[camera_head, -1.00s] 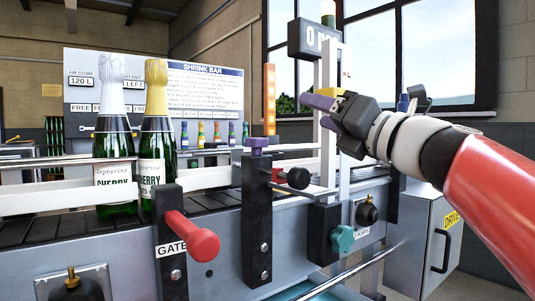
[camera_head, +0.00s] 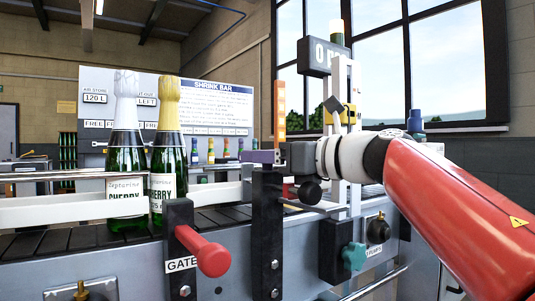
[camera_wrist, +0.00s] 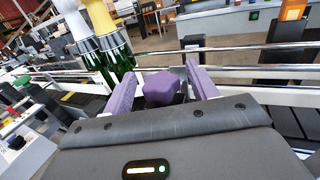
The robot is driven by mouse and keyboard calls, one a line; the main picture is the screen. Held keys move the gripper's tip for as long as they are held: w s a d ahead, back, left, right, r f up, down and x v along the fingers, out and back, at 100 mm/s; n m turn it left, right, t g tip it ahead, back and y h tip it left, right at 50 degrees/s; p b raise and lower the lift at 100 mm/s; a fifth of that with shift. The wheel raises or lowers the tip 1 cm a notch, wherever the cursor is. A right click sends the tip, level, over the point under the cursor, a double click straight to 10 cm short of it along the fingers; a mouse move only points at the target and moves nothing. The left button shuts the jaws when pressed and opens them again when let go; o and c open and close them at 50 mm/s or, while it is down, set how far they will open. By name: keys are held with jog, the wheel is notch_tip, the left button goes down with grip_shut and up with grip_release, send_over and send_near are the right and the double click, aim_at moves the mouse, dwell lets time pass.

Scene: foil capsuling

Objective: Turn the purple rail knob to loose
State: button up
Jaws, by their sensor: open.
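The purple rail knob (camera_wrist: 161,86) shows in the wrist view between the two purple fingers of my gripper (camera_wrist: 160,82). The fingers are open, one on each side of the knob; I cannot tell whether either touches it. In the head view my gripper (camera_head: 262,157) is at the top of the dark rail post (camera_head: 267,225), and its fingers hide the knob there. Any loose or tight marking on the knob does not show.
Two foil-topped bottles, one silver (camera_head: 126,150) and one gold (camera_head: 168,150), stand on the conveyor to the left. A red gate handle (camera_head: 208,252) sticks out in front. A black knob (camera_head: 308,192) is just right of the post, and a teal knob (camera_head: 354,256) sits lower right.

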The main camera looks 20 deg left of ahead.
jog(key=shift+a, duration=0.15)
jog(key=c, duration=1)
jog(key=shift+w, duration=0.1)
jog(key=shift+g, duration=0.3)
jog(key=shift+r+n+g+y+p, duration=0.15)
jog(key=shift+n+g+y+p, duration=0.25)
jog(key=shift+n+g+p, duration=0.7)
jog(key=n+g+p, duration=0.2)
jog(key=n+g, duration=0.1)
jog(key=g, duration=0.2)
jog(key=shift+n+g+h+p, duration=0.3)
jog(key=shift+n+g+p, duration=0.95)
jog(key=shift+g, duration=1.05)
